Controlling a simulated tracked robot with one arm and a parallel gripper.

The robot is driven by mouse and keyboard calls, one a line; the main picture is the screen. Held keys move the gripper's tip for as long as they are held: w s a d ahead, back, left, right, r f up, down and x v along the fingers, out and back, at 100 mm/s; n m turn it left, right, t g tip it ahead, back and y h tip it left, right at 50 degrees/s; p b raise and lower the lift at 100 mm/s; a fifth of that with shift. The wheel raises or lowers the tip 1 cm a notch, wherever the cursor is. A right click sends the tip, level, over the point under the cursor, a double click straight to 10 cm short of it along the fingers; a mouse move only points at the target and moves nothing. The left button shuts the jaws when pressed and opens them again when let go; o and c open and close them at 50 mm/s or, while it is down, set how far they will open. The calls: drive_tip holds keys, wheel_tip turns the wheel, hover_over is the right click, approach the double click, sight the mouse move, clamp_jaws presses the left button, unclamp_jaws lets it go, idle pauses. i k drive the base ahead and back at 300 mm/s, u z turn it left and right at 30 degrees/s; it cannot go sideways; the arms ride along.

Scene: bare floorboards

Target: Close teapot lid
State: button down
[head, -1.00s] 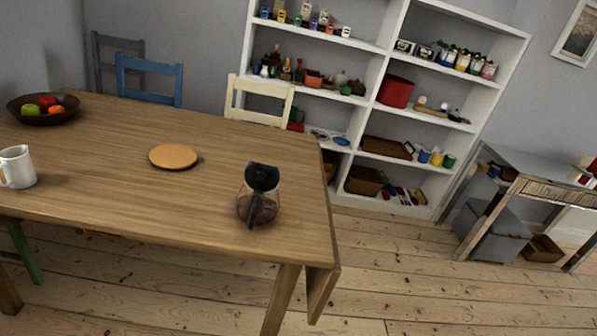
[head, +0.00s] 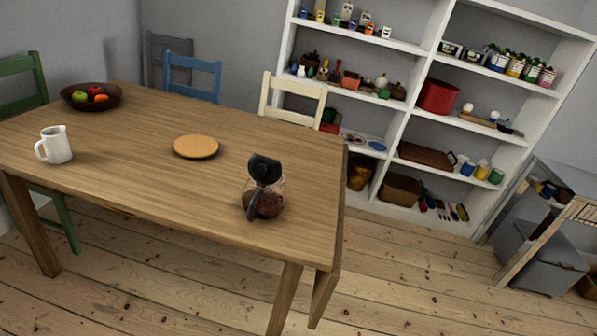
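A glass teapot (head: 268,203) with dark brown contents stands near the right end of the wooden table in the head view. Its black lid (head: 264,169) is tilted up above the rim, so it stands open. A black handle (head: 252,206) faces toward me on the front left side. My gripper is not in this view, so its state does not show.
The wooden table (head: 130,135) carries a round board (head: 196,147), a white jug (head: 55,145) and a fruit bowl (head: 92,97). Chairs stand along its far side. A white shelf (head: 405,125) is behind. Bare floorboards (head: 420,285) lie clear at front right.

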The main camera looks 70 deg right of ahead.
sight(265, 170)
drive_tip(key=z, duration=1.3)
drive_tip(key=i, duration=0.5)
drive_tip(key=u, duration=0.25)
drive_tip(key=k, duration=0.6)
drive_tip(key=z, duration=0.55)
drive_tip(key=i, duration=0.55)
